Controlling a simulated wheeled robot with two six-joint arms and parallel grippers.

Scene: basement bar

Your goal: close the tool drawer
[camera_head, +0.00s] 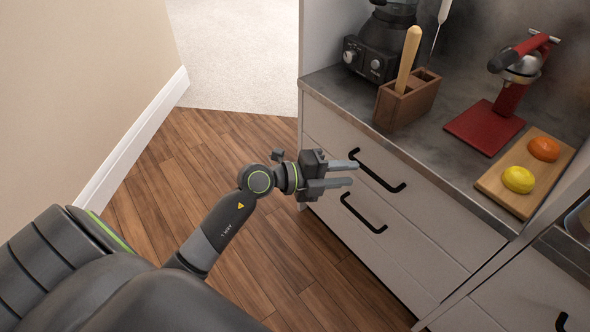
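The upper drawer front (420,204) has a black bar handle (378,171). The lower drawer front (398,262) has a similar black handle (362,213). Neither stands out clearly from the cabinet, and I cannot tell which is the tool drawer. My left gripper (352,174) is open and empty, its two grey fingers apart and pointing right. It overlaps the drawer fronts near the upper handle's left end; contact cannot be told. My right gripper is out of view.
On the counter (444,130) stand a black appliance (378,48), a wooden block (405,104), a red press (484,127) and a board (510,194) with an orange (544,148) and a lemon (518,179). Wooden floor (205,165) lies free before the cabinet; a wall bounds the left.

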